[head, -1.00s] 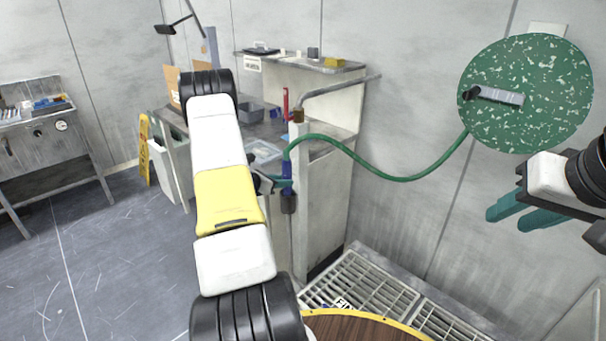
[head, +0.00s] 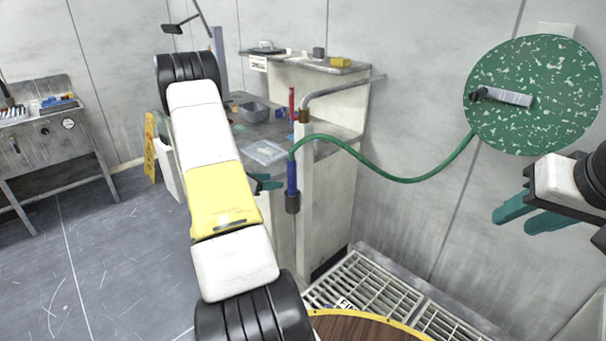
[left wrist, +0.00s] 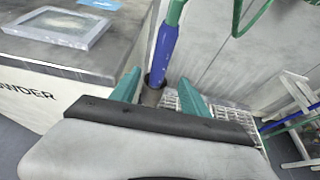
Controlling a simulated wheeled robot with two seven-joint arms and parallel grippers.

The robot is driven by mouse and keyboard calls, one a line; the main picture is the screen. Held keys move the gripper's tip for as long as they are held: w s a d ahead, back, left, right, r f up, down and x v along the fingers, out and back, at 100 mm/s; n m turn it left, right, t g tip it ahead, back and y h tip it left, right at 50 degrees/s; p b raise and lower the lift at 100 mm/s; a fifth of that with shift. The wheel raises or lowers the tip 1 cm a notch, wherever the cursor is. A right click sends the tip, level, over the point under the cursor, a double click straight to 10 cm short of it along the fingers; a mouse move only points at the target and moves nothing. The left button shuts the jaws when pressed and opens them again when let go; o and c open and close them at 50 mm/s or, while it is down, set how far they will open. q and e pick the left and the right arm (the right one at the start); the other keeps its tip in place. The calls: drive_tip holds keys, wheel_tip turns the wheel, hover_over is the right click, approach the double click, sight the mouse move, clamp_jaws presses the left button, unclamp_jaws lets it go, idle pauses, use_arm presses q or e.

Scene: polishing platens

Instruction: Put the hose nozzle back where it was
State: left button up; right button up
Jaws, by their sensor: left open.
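The hose nozzle (head: 292,178) is blue and hangs nearly upright at the front of the workbench's end post. The green hose (head: 400,179) runs from its top. A dark grey cylinder (head: 292,203) is at its lower end; I cannot tell if this is its tip or a holder. My left gripper (head: 267,183) is open and empty, just left of the nozzle and apart from it. In the left wrist view the nozzle (left wrist: 163,52) stands beyond and between the open teal fingers (left wrist: 157,90). My right gripper (head: 522,215) is open and empty at the right.
The workbench (head: 330,190) carries a grey bin (head: 254,112) and a flat tray (head: 265,153). A bent pipe (head: 340,90) rises above the nozzle. A green speckled disc (head: 533,95) is on the wall. Floor grating (head: 365,285) and a round wooden top (head: 365,329) lie below.

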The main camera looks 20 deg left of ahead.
use_arm(q)
drive_tip(key=s+d+r+m+g+h, duration=0.2)
drive_tip(key=s+d+r+m+g, duration=0.15)
drive_tip(key=d+r+m, duration=0.5)
drive_tip(key=s+d+r+m+g+h, duration=0.25)
drive_tip(key=s+d+r+m, duration=0.3)
drive_tip(key=d+r, duration=0.65)
drive_tip(key=s+d+r+m+y, duration=0.2)
drive_tip(key=s+d+m, duration=0.3)
drive_tip(key=s+m, duration=0.4)
drive_tip(key=s+d+r+m+y, duration=0.3)
drive_tip(key=s+d+m+y, duration=0.2)
drive_tip(key=s+m, duration=0.4)
drive_tip(key=shift+s+d+r, duration=0.15)
drive_tip(key=shift+s+r, duration=0.15)
drive_tip(key=shift+s, duration=0.3)
